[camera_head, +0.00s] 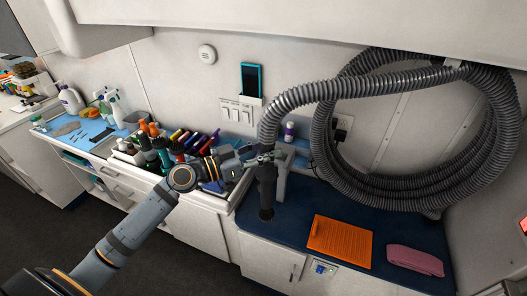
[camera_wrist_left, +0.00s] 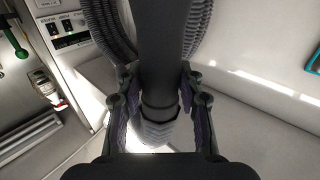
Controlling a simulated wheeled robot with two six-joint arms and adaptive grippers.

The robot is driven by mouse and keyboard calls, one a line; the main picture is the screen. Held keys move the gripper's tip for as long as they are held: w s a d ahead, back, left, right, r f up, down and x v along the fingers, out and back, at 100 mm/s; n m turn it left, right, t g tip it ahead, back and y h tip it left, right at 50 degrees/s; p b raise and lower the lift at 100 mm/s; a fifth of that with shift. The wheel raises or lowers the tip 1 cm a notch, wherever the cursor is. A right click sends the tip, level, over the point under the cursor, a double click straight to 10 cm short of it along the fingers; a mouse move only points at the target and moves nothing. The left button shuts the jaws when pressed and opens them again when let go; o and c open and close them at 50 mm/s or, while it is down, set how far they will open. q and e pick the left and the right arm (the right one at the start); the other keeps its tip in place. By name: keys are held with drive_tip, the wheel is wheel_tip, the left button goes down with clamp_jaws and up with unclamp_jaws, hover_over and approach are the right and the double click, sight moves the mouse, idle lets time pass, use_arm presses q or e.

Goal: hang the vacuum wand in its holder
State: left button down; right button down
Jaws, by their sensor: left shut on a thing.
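The black vacuum wand (camera_head: 266,190) hangs roughly upright over the near left part of the dark blue counter. The grey ribbed hose (camera_head: 330,93) runs from its top. My left gripper (camera_head: 266,157) is shut around the wand's upper part. In the left wrist view the dark wand (camera_wrist_left: 162,45) passes between the two fingers of my left gripper (camera_wrist_left: 158,108), with purple pads at its sides. A grey upright piece (camera_head: 282,172) stands just right of the wand and may be the holder. I cannot tell whether they touch. My right gripper is not in view.
The hose's large coil hangs on the wall at the right. An orange mat (camera_head: 340,241) and a folded pink towel (camera_head: 415,261) lie on the dark blue counter (camera_head: 300,208). Several bottles and tools crowd the counter left of the wand.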

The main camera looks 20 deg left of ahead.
use_arm(q)
drive_tip(key=w, duration=0.3)
drive_tip(key=shift+w+f, duration=0.15)
drive_tip(key=shift+f, duration=0.05)
drive_tip(key=w+b, duration=0.4)
drive_tip(key=w, duration=0.4)
drive_tip(key=shift+w+d+f, duration=0.15)
drive_tip(key=shift+w+f, duration=0.1)
drive_tip(key=shift+f, duration=0.05)
drive_tip(key=shift+b, duration=0.4)
drive_tip(key=shift+s+r, duration=0.1)
drive_tip(key=shift+s, duration=0.05)
idle(0.6)
drive_tip(key=shift+b, duration=0.3)
